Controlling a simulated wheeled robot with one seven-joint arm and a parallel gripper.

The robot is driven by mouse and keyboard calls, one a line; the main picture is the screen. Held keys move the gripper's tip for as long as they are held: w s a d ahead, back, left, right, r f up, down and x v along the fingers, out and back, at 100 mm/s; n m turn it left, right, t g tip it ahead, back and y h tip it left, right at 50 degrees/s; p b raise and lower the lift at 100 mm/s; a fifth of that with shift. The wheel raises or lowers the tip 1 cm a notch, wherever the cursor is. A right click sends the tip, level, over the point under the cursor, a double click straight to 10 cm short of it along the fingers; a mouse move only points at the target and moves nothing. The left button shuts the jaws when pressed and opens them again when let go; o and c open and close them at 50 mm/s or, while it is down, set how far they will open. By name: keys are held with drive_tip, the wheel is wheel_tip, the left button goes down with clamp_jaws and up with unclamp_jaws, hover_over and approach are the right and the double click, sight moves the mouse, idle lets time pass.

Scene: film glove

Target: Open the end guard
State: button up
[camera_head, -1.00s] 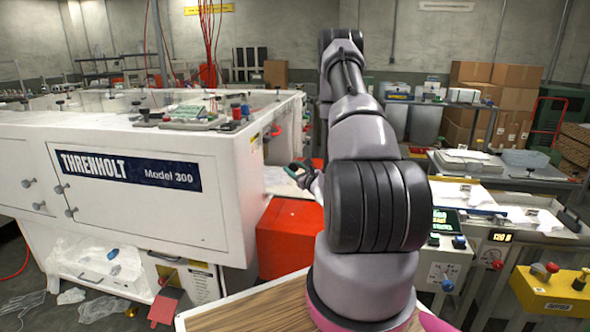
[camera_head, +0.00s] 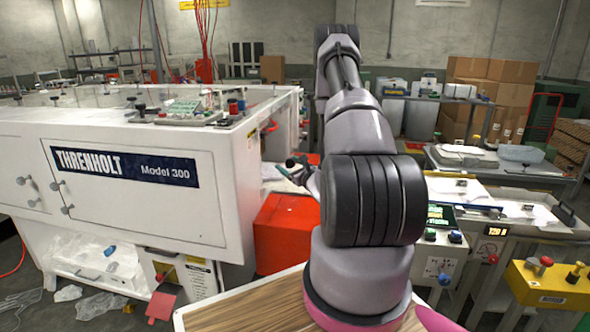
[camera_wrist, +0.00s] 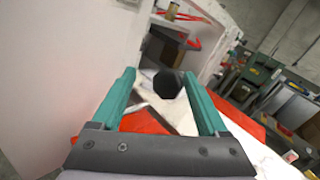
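The white Threnholt machine (camera_head: 222,190) stands at left in the head view. My gripper (camera_head: 296,165) is small and partly hidden by my arm there, close to the machine's right end. In the wrist view my gripper (camera_wrist: 159,75) has its two teal fingers spread apart. A white panel (camera_wrist: 60,70) fills the left of that view. I cannot tell which panel is the end guard; my arm hides part of that end.
A red box-like part (camera_head: 287,232) stands by the machine's end, below my gripper. A wooden-topped surface (camera_head: 255,312) is in front of me. A control panel (camera_head: 440,240) and a yellow button box (camera_head: 548,285) stand at right. Plastic film lies on the floor at left.

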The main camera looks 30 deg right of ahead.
drive_tip(key=s, duration=1)
drive_tip(key=shift+d, duration=0.25)
